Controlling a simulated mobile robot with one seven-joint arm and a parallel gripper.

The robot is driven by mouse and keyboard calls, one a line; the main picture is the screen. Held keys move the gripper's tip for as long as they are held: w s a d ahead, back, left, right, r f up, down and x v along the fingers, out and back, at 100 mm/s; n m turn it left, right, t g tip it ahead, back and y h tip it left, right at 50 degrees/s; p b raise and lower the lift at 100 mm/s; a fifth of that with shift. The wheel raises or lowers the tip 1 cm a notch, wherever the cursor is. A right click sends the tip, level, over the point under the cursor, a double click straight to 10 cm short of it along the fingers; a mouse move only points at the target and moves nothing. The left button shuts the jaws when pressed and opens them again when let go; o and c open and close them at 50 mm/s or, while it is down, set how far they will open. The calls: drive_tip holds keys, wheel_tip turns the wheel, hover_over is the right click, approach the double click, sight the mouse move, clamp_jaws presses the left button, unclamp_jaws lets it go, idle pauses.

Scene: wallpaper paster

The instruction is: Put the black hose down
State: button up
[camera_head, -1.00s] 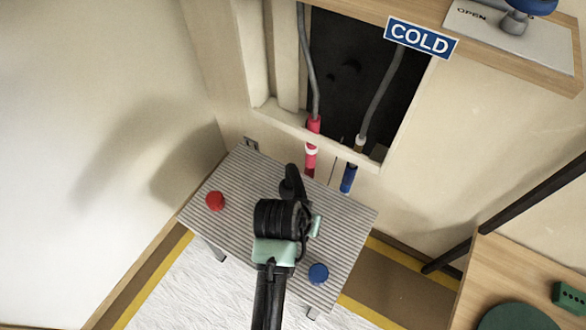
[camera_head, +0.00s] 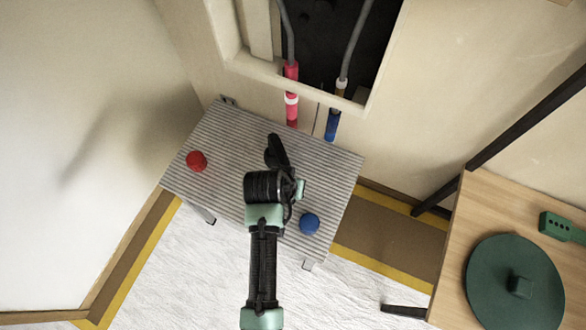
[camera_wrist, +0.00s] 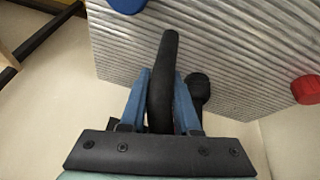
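The black hose (camera_head: 277,150) shows in the head view beyond my wrist, over the grey ribbed table (camera_head: 222,145). In the wrist view my gripper (camera_wrist: 162,78) has its two blue fingers closed on either side of the black hose (camera_wrist: 161,80), whose curved end points up in the picture. A rounded black end (camera_wrist: 198,88) shows just right of the fingers; I cannot tell if it belongs to the same hose. I cannot tell whether the hose touches the table. My wrist hides the fingers in the head view.
A red knob (camera_head: 196,161) is at the table's left and a blue knob (camera_head: 309,223) near its front right. Behind, a red pipe (camera_head: 291,90) and a blue-ended pipe (camera_head: 332,124) hang from a wall opening. A wooden table (camera_head: 450,260) with a green disc (camera_head: 500,285) stands at right.

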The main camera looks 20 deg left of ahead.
drive_tip(key=o, duration=0.4)
drive_tip(key=p+v, duration=0.4)
drive_tip(key=v, duration=0.8)
drive_tip(key=shift+r, duration=0.1)
